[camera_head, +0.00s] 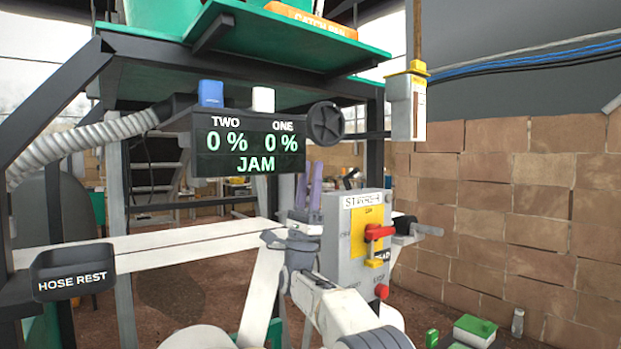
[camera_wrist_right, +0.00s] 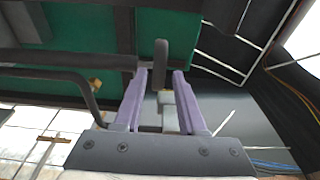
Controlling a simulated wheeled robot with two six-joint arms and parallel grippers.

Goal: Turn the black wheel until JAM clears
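The black wheel (camera_head: 325,123) is mounted at the right end of the dark display (camera_head: 249,143). The display reads TWO 0 %, ONE 0 % and JAM in green and white. My right gripper (camera_head: 309,180) has purple fingers pointing up, below the wheel in the head view. In the right wrist view its fingers (camera_wrist_right: 160,80) stand apart with a gap. The wheel shows there edge-on as a dark upright shape (camera_wrist_right: 162,62), in line with the gap near the fingertips. Contact cannot be told. My left gripper is not in view.
A grey control box (camera_head: 352,240) with a red handle and red button stands close to my right arm. A HOSE REST holder (camera_head: 73,271) is at the left. A green platform (camera_head: 250,45) hangs above the wheel. A yellow-topped box (camera_head: 406,105) hangs at the right.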

